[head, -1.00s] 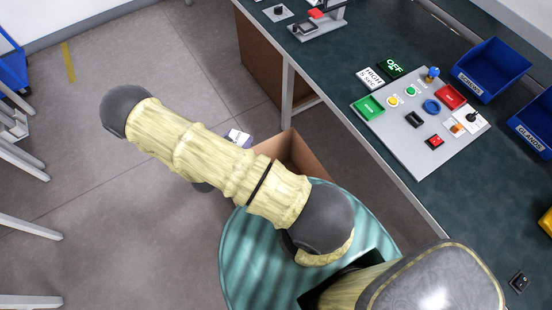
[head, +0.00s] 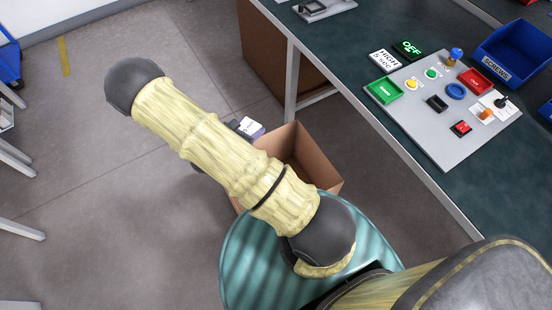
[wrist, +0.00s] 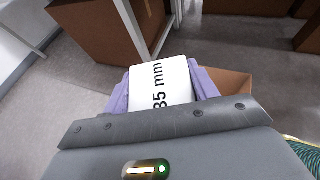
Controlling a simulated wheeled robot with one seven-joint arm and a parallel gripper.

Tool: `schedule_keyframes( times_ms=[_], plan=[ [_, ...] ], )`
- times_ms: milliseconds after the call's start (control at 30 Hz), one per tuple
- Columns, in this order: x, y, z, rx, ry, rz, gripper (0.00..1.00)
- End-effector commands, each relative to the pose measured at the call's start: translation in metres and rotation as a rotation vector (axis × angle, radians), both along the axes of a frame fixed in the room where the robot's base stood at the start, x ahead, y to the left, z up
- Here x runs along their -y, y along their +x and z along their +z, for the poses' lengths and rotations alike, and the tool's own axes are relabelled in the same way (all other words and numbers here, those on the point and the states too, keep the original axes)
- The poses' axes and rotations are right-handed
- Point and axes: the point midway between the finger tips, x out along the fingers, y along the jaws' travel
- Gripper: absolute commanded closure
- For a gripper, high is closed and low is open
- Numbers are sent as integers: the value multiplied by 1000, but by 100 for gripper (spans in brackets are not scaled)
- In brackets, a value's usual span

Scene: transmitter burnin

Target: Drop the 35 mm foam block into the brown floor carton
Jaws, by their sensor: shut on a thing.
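The foam block (wrist: 161,84) shows a white face printed "35 mm" in the wrist view, with lilac parts on both sides of it. My gripper (wrist: 160,98) is shut on it. In the head view the block (head: 250,126) is a small white and lilac patch past my forearm, which hides most of the gripper. The brown floor carton (head: 318,165) stands open on the floor just right of the block, partly hidden by my arm. Its brown wall also shows behind the right finger in the wrist view (wrist: 236,84). The block is held outside the carton's visible opening.
A dark green workbench (head: 390,40) with a grey control panel (head: 445,130) and a blue screws bin (head: 512,52) lies to the right. Its pale leg (head: 291,85) stands close behind the carton. A larger brown box (head: 262,50) sits under the bench.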

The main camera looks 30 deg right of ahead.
Motion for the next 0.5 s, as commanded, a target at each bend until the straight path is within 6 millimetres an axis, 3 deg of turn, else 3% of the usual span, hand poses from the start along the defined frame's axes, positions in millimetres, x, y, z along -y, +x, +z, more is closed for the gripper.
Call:
schedule_keyframes(
  times_ms=[33,500],
  plan=[
    [4,1,-18,4,1,-17,63],
    [35,4,-80,3,1,-155,63]
  ],
)
